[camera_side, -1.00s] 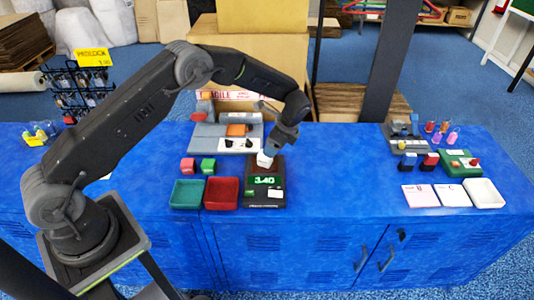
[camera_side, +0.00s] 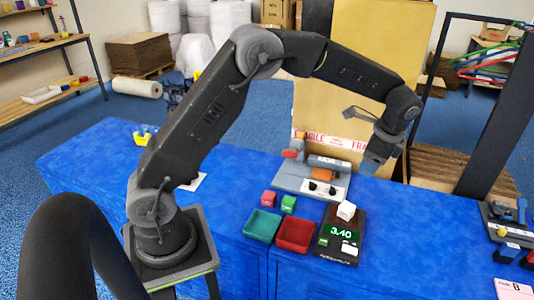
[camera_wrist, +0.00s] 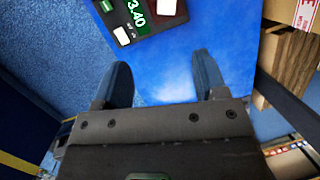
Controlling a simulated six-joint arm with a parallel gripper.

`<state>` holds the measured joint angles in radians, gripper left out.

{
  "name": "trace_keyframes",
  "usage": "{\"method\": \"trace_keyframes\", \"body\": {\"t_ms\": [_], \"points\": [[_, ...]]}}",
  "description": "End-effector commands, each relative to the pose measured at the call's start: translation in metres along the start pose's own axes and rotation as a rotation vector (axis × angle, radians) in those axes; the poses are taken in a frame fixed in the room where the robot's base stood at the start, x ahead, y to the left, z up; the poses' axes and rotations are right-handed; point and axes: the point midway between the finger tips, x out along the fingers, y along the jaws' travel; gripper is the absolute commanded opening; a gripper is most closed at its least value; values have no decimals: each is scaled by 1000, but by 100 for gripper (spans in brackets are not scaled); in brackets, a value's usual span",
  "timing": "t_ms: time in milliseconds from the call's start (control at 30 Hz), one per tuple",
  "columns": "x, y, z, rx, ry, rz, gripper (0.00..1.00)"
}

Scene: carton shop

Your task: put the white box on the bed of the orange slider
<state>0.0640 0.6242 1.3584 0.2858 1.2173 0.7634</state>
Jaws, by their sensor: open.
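The white box (camera_side: 346,210) sits on the pan of the dark scale (camera_side: 333,247), whose display reads 3.40. At the top of the wrist view the box (camera_wrist: 167,6) is cut by the frame edge. The orange slider (camera_side: 324,174) is a small orange block on a grey machine bed (camera_side: 290,181) behind the scale. I do not see it in the wrist view. My gripper (camera_side: 372,166) is up in the air, above and behind the scale, clear of the box. In the wrist view my gripper (camera_wrist: 161,75) has its two fingers wide apart with nothing between them.
A green tray (camera_side: 262,226) and a red tray (camera_side: 296,234) stand left of the scale. Behind them are a pink cube (camera_side: 268,198) and a green cube (camera_side: 288,204). Tall cardboard (camera_side: 352,70) stands behind the machine.

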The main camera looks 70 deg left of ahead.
Motion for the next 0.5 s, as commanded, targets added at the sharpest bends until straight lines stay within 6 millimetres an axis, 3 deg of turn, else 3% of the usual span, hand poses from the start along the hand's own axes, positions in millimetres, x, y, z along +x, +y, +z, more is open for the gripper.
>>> {"method": "trace_keyframes", "body": {"t_ms": [33,200,333,500], "points": [[-22,8,14,-56,34,-13,65],[-74,45,57,-251,146,-37,65],[-102,79,90,-397,235,-49,65],[-122,130,130,-589,354,-48,65]]}}
